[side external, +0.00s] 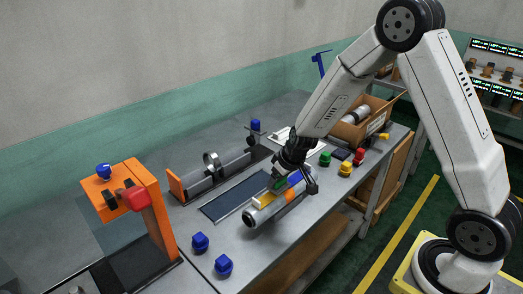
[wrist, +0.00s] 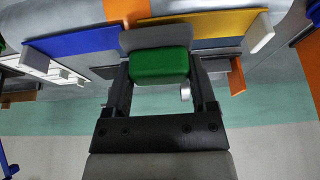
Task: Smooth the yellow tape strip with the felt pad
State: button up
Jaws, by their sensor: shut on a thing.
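My gripper (wrist: 160,70) is shut on the green block (wrist: 160,64) of the felt pad, whose grey felt face (wrist: 158,38) shows beyond it in the wrist view. The yellow tape strip (wrist: 215,24) extends right from the pad, with a pale block at its outer end. A blue strip (wrist: 75,36) extends left. The grey roll (side external: 262,216) lies beneath them in the side view, where the yellow strip (side external: 264,200) lies along its upper side and my gripper (side external: 280,181) is over its middle. Whether the felt touches the yellow strip is hidden.
An orange stand (side external: 157,205) with a red part is at the left. A dark mat (side external: 235,196) and a winder with a ring (side external: 212,164) lie behind the roll. Blue knobs (side external: 201,243) stand in front left. Green, yellow and red buttons and a cardboard box (side external: 362,128) are at the right.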

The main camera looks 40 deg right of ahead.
jog(key=shift+r, duration=3.15)
